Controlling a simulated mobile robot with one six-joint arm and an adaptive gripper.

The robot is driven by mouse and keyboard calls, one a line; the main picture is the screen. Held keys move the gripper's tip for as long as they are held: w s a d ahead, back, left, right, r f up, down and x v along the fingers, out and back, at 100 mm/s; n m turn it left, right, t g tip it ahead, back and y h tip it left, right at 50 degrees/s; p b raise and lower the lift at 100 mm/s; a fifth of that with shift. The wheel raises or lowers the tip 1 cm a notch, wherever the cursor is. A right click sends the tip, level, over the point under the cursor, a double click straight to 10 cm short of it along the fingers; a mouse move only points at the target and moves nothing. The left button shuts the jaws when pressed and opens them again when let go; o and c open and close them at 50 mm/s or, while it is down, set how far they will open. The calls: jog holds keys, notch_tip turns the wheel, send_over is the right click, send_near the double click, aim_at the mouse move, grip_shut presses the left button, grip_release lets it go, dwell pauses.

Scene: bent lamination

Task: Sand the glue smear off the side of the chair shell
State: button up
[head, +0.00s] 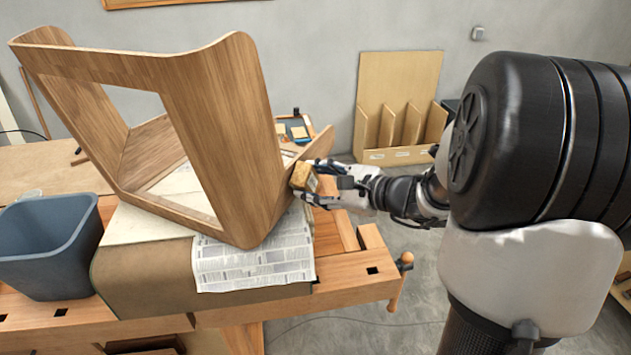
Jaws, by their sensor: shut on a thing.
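The chair shell (215,120) is bent wood with a large opening. It rests tilted on a newspaper-covered block on the workbench. My gripper (308,180) is at the shell's right side, near its lower right edge. It is shut on a small tan sanding block (304,177). The block is close to the shell's side; I cannot tell whether it touches. The glue smear cannot be made out in this view; the side face beside the block is partly hidden by the shell and my gripper.
The padded block (150,270) with newspaper (252,262) stands on the workbench (345,290). A blue-grey bin (45,250) stands at the left. A wooden rack (397,105) is against the back wall. A small blue tray (297,130) lies behind the shell. Floor shows right of the bench.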

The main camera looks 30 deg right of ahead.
jog(key=shift+s+d, duration=1.85)
jog(key=shift+s, duration=0.25)
jog(key=shift+s+d, duration=1)
jog(key=shift+s, duration=0.15)
